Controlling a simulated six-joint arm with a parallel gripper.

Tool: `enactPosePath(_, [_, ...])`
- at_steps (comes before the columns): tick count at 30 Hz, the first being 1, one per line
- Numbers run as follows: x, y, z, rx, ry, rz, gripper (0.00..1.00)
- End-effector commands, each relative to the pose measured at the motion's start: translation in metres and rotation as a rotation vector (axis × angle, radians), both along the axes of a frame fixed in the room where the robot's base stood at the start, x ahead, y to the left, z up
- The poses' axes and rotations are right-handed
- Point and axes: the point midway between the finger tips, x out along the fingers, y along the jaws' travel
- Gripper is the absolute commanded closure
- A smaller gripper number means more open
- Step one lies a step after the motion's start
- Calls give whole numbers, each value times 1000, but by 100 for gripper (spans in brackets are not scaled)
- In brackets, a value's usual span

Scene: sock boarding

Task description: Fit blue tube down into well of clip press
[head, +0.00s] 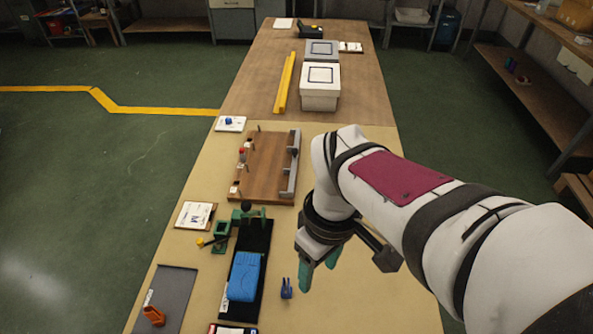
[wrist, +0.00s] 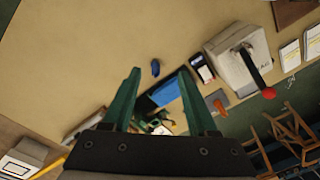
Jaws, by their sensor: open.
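A small blue piece (head: 287,289) with two upright prongs, seemingly the blue tube, stands alone on the tan table right of the black mat. It also shows in the wrist view (wrist: 155,68), beyond my fingers. A green device (head: 221,230) with a dark lever and yellow knob, seemingly the clip press, stands left of the black mat's far end; its well is too small to make out. My gripper (head: 318,268) is open and empty, with teal fingers pointing down above the table, up and right of the blue piece. The fingers also show in the wrist view (wrist: 159,72).
A folded blue sock (head: 244,276) lies on the black mat (head: 255,237). An orange piece (head: 154,315) sits on a grey mat (head: 172,290). A wooden board with pegs (head: 268,165) lies farther back. The wrist view shows a white box (wrist: 233,57) with a red-knobbed lever.

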Motion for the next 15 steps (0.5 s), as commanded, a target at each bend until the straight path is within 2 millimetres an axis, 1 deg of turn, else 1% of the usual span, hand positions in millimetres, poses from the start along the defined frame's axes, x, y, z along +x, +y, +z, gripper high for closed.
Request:
enactPosePath(1, [18, 21, -8, -13, -9, 238, 41])
enactPosePath(3, [37, 45, -17, -26, -26, 520, 41])
enactPosePath(6, [49, 62, -28, -37, -37, 724, 41])
enactPosePath(8, [51, 64, -39, -37, -37, 757, 41])
enactPosePath(11, [50, 63, -68, -38, -35, 755, 41])
enactPosePath(12, [49, 63, -80, -38, -33, 754, 41])
enactPosePath(15, [50, 63, -107, -38, -36, 752, 41])
